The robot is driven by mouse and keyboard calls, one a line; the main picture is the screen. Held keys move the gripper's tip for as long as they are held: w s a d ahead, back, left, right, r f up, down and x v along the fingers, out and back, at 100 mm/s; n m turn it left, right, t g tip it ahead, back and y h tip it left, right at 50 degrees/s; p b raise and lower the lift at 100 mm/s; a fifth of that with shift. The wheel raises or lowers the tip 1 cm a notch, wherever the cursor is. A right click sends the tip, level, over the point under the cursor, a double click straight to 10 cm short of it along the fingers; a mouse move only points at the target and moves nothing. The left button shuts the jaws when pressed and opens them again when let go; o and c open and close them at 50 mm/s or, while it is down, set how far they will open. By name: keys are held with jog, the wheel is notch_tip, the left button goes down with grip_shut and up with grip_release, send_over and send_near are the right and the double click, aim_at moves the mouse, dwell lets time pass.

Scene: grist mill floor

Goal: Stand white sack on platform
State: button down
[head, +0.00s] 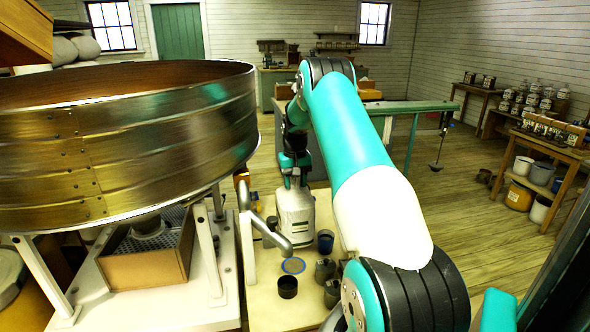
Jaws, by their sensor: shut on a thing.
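My gripper (294,170) is in the middle of the head view, at the end of my teal and white arm. It is shut on the top of a white sack (296,217), which hangs or stands upright below it. Faint dark marking shows on the sack's lower front. The sack is over the far part of a cream bench top (262,312); I cannot tell whether its base touches anything. A round grey disc with a blue rim (293,266) lies on the bench nearer to me. I cannot tell for sure which surface is the platform.
A blue cup (326,241), a dark cup (287,287) and small metal weights or pots (325,269) crowd the bench near the sack. A grey bent pipe (268,230) rises just left of it. A large round metal-banded drum (120,140) fills the left side.

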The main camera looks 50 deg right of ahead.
aim_at(295, 191)
jog(key=shift+f+p, duration=0.5)
jog(key=shift+f, duration=1.65)
jog(key=c, duration=0.6)
grip_release()
jog(key=shift+f, duration=0.1)
